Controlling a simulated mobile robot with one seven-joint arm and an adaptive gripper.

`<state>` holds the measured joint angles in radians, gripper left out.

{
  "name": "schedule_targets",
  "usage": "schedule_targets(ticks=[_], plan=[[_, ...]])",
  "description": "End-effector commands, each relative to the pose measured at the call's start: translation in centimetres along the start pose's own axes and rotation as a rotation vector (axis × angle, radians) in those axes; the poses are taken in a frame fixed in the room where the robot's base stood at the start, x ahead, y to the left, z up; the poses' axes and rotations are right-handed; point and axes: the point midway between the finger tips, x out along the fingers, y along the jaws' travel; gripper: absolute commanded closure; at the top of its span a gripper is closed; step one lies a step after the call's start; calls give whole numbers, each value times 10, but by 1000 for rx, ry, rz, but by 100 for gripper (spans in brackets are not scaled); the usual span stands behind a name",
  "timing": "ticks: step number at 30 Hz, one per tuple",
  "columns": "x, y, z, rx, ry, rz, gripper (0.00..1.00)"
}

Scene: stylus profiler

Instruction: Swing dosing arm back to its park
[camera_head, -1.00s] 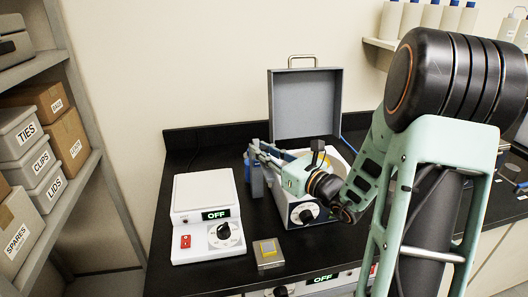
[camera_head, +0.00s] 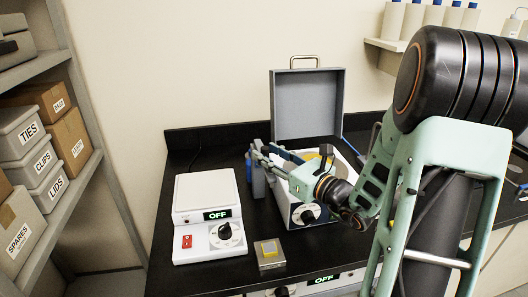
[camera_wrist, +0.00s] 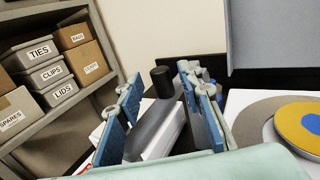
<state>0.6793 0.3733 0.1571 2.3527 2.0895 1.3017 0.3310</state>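My gripper (camera_head: 262,158) reaches left over the open instrument box, with its two blue-padded fingers apart. In the wrist view a grey bar with an upright black knob (camera_wrist: 162,82), which looks like the dosing arm (camera_wrist: 157,122), lies between the open fingers (camera_wrist: 162,110). I see no clear contact with either pad. In the head view a blue-grey post (camera_head: 258,182) stands at the box's left side; most of the bar is hidden by my gripper there. A yellow disc with a blue centre (camera_wrist: 302,126) sits on a grey round plate (camera_wrist: 252,122), right of the fingers.
The box (camera_head: 306,214) has a dial and a raised grey lid (camera_head: 307,105). A white unit reading OFF (camera_head: 207,232) stands left of it. A small grey block with a yellow top (camera_head: 269,254) lies in front. Shelves with labelled bins (camera_head: 36,165) are at far left.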

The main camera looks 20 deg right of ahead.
Motion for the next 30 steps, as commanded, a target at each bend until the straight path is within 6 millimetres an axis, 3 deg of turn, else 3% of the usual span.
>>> schedule_targets(ticks=[6, 13, 18, 30], plan=[[-48, -1, 0, 0, 0, -5, 66], [-87, 0, 0, 1, 0, 0, 66], [-98, 1, 1, 1, -1, 1, 66], [-99, 1, 0, 1, -1, 3, 66]])
